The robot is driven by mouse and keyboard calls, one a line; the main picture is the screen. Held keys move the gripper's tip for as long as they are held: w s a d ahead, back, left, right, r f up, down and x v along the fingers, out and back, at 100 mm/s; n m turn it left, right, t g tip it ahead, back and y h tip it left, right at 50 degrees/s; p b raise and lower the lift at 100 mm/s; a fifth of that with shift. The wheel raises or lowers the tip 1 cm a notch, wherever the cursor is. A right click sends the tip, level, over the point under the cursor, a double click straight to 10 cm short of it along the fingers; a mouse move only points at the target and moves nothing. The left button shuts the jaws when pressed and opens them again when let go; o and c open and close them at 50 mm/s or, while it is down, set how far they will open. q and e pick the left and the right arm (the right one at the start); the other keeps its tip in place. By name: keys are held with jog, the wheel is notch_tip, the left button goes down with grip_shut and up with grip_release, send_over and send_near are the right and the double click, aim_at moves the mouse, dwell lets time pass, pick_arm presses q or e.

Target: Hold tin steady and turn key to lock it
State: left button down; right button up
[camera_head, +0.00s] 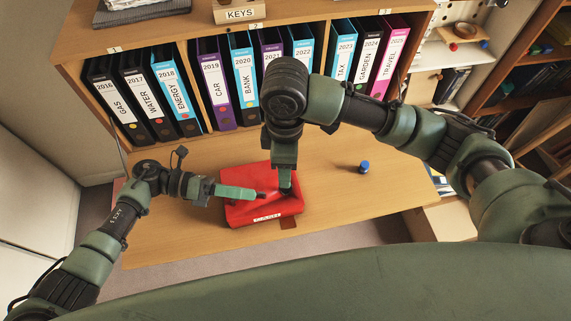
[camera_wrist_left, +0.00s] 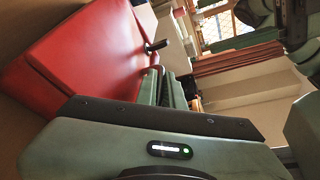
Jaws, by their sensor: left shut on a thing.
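The red tin (camera_head: 262,213) lies on the wooden desk, with a pale label on its near side. It also fills the upper left of the left wrist view (camera_wrist_left: 75,60). My left gripper (camera_head: 258,194) reaches over the tin from the left and is shut on it, apparently at a thin red handle (camera_wrist_left: 157,70). A short dark stub (camera_wrist_left: 157,46), perhaps the key, sticks out of the tin beside the handle. My right gripper (camera_head: 285,187) points down over the tin, just right of the left fingertips. Its fingers are seen edge-on, and what they touch is hidden.
A small blue round object (camera_head: 364,167) stands on the desk to the right. Behind, a shelf holds several labelled binders (camera_head: 175,92) under a KEYS sign (camera_head: 240,14).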

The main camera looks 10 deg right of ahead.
pick_arm(q)
jog(key=c, duration=1.5)
grip_release()
jog(key=shift+o, duration=0.2)
jog(key=v, duration=1.2)
